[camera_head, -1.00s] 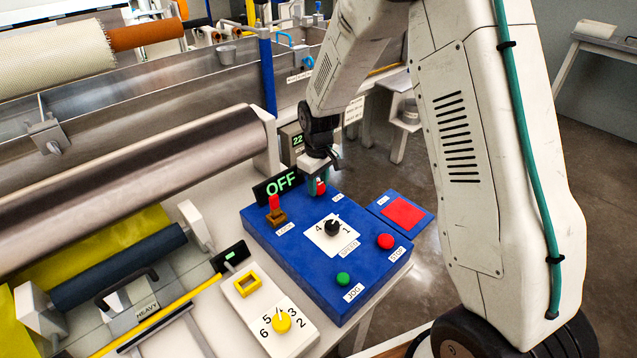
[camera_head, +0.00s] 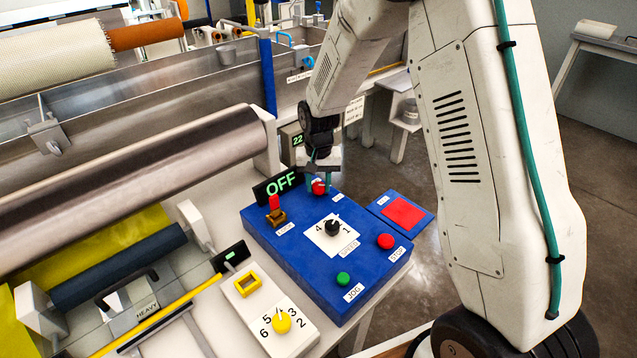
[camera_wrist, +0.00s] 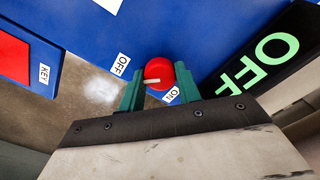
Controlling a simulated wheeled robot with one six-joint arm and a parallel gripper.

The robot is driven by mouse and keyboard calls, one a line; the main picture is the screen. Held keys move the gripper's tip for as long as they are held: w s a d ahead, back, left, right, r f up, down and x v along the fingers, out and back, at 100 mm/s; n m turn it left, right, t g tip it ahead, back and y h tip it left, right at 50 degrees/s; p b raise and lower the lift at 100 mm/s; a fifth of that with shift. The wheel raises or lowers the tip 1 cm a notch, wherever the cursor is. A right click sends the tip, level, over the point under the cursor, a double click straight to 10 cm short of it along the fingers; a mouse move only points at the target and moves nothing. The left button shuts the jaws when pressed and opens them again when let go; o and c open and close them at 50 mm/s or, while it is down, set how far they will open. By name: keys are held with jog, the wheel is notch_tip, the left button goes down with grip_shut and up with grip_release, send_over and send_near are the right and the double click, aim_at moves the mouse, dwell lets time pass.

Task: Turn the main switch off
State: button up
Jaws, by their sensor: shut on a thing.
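A round red knob (camera_head: 319,188) with a pale mark sits at the far corner of the blue control box (camera_head: 290,256). In the wrist view the red knob (camera_wrist: 158,72) lies between an OFF label (camera_wrist: 121,64) and an ON label (camera_wrist: 172,94). Its pale mark lies roughly crosswise; which label it points at I cannot tell. My gripper (camera_head: 320,184) is over the knob, its teal fingers on either side. In the wrist view my gripper (camera_wrist: 160,88) is shut on the knob. A display (camera_head: 281,183) beside the box reads OFF in green.
A red lever (camera_head: 274,203) on a brown base stands left of the knob. A black speed dial (camera_head: 332,228), a red stop button (camera_head: 385,242) and a green jog button (camera_head: 343,279) are on the same box. A red pad (camera_head: 404,212) lies to the right.

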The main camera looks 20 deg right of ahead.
aim_at(319, 185)
jog(key=shift+w+m, duration=0.1)
jog(key=shift+m, duration=0.3)
jog(key=o, duration=1)
jog(key=shift+c, duration=0.2)
notch_tip(319, 185, up, 8)
jog(key=shift+f, duration=0.1)
